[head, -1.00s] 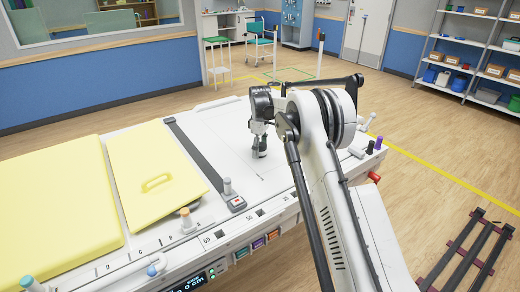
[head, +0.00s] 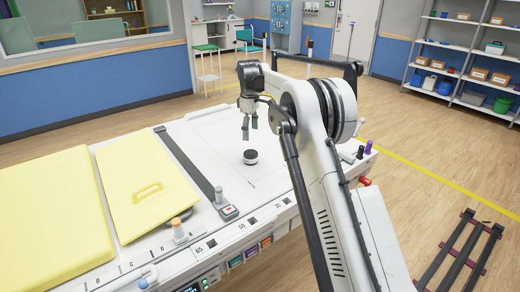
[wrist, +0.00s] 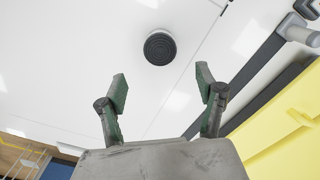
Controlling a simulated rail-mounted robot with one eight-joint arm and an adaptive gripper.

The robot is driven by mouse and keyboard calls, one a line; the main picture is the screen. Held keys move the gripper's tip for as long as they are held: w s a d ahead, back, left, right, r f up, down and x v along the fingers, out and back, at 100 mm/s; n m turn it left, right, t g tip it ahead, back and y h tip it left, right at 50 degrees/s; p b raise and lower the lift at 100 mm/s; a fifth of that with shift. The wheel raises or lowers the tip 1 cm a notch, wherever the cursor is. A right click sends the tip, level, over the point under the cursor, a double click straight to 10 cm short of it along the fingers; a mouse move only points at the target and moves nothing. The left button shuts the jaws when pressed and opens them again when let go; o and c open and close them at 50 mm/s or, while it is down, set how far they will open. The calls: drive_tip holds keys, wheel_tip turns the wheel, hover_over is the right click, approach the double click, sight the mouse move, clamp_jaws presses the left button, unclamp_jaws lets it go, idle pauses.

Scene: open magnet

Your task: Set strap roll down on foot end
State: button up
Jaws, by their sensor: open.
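The strap roll (head: 250,156) is a small dark round roll with a pale lower rim. It lies flat on the white foot end (head: 272,181) of the table, to the right of the dark strap. In the wrist view the roll (wrist: 160,48) shows beyond the fingertips, apart from them. My gripper (head: 249,136) hangs above the roll, pointing down. In the wrist view my gripper (wrist: 163,92) has its two greenish fingers spread wide with nothing between them.
A dark strap (head: 190,165) with a buckle crosses the table. Yellow pads (head: 140,190) cover the left part. Pegs and knobs (head: 366,150) stand at the right end. The white surface around the roll is clear.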

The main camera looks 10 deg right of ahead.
drive_tip(key=s+r+m+t, duration=0.2)
drive_tip(key=s+r+m, duration=0.1)
drive_tip(key=s+r, duration=0.75)
drive_tip(key=s+r+m+t, duration=0.25)
drive_tip(key=s+r, duration=0.45)
drive_tip(key=s, duration=0.7)
drive_tip(key=s+f+m+t, duration=0.1)
drive_tip(key=s+f, duration=0.3)
drive_tip(key=s, duration=1)
drive_tip(key=s+f+m+t, duration=0.1)
drive_tip(key=s+f+m, duration=0.3)
drive_tip(key=s, duration=1.1)
drive_tip(key=shift+s+f+m+t, duration=0.2)
drive_tip(key=shift+f+m+t, duration=0.15)
drive_tip(key=shift+f, duration=0.45)
